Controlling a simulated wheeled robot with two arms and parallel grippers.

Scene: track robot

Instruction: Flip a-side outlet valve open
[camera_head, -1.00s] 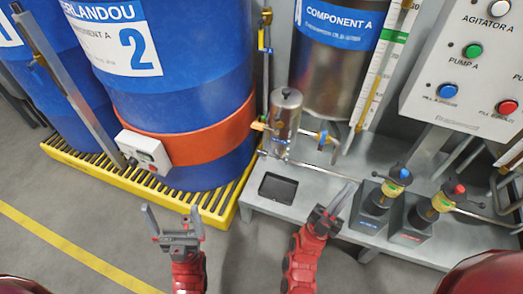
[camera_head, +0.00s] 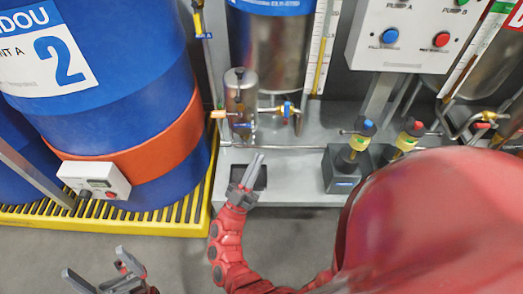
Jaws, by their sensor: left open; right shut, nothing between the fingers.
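A valve with a blue handle (camera_head: 287,110) sits on the brass pipe below the component A tank (camera_head: 268,50). Another small valve with a blue handle (camera_head: 242,125) is at the front of the steel canister (camera_head: 239,95). I cannot tell from the picture which one is the a-side outlet valve. My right gripper (camera_head: 257,165) is shut and empty, over the grey bench in front of the canister, apart from both valves. My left gripper (camera_head: 98,278) is open and empty at the bottom left, over the floor.
Blue drums (camera_head: 110,80) with an orange band stand on a yellow spill pallet (camera_head: 120,221) at left. Blue-knobbed (camera_head: 367,128) and red-knobbed (camera_head: 414,128) pump units stand on the bench at right, partly behind my red arm. A control panel (camera_head: 413,40) is above them.

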